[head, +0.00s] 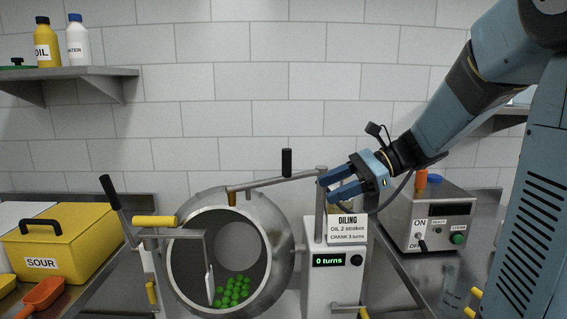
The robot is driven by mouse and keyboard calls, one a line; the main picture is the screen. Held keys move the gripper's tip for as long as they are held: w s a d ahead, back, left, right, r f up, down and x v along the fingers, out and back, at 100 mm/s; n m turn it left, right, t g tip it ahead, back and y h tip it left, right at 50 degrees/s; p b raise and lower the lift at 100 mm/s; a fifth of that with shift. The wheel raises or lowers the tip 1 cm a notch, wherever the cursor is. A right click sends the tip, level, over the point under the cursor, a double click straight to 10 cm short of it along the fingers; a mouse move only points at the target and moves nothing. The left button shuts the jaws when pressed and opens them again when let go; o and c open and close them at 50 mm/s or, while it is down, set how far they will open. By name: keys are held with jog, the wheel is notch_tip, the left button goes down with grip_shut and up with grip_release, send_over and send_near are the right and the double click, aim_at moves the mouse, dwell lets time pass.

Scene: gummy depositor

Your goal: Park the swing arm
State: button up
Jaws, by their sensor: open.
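The swing arm (268,182) is a thin metal bar at the top of a post (320,215) on the white machine housing. It reaches left over the top of the steel drum (283,237). A black upright knob (286,162) stands on it, and a brown-orange nozzle (232,198) hangs from its left end. My gripper (327,189) has blue fingers, is open and empty, and points left close to the top of the post. I cannot tell whether a finger touches the post. The black knob is left of my fingertips, clear of them.
Green gummies (235,290) lie in the drum. A yellow-handled crank (155,221) and black lever (108,190) stand at its left. A sign and a "0 turns" display (328,260) sit below my gripper. A steel control box (430,220) stands right, a yellow SOUR bin (75,235) left.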

aim_at(286, 175)
jog(key=w+d+r+m+t+y, duration=0.2)
jog(key=w+d+m+y, duration=0.25)
jog(key=w, duration=0.45)
jog(key=shift+m, duration=0.25)
jog(key=a, duration=0.4)
jog(key=w+a, duration=0.1)
jog(key=a, duration=0.9)
jog(key=shift+w+a+r, duration=0.15)
jog(key=shift+w+r, duration=0.05)
jog(key=shift+w, duration=0.05)
grip_shut()
